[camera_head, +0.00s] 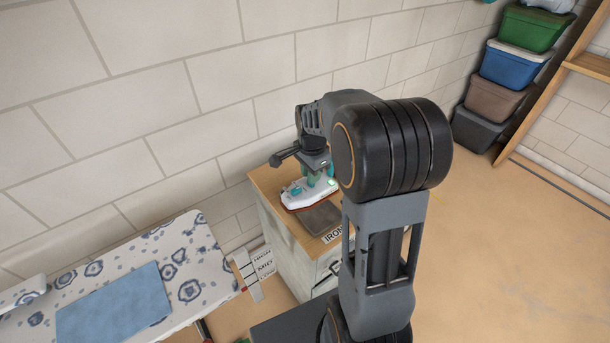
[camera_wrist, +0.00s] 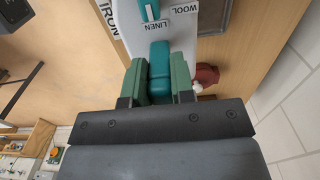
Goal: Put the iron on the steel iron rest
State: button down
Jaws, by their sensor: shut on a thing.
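The iron (camera_head: 311,194) is white with a red lower edge and teal parts. It is over the top of a wooden-topped cabinet by the wall. My gripper (camera_wrist: 160,82) is shut on the iron's teal handle (camera_wrist: 159,58), with a green finger on each side. The steel iron rest (camera_head: 322,218) is a flat grey plate on the cabinet top, its bare part showing just in front of the iron. A grey piece of it also shows in the wrist view (camera_wrist: 217,18), beside the iron. I cannot tell whether the iron touches the plate.
The cabinet (camera_head: 262,178) has an "IRON" label at its front edge. A patterned ironing board (camera_head: 190,262) with a folded blue cloth (camera_head: 112,303) stands to the left. A small red object (camera_wrist: 206,75) lies near the handle. Stacked bins (camera_head: 495,98) and shelving are at the right; floor there is clear.

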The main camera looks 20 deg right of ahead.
jog(key=shift+w+d+f, duration=0.4)
jog(key=shift+w+f, duration=0.05)
jog(key=shift+f, duration=0.25)
jog(key=shift+w+d+f, duration=0.4)
jog(key=shift+d+f, duration=0.05)
jog(key=shift+f, duration=0.2)
jog(key=shift+w+d+f, duration=0.4)
jog(key=shift+w+f, duration=0.05)
jog(key=shift+f, duration=1.75)
jog(key=shift+f, duration=0.6)
jog(key=c, duration=1)
grip_release()
jog(key=shift+o, duration=0.2)
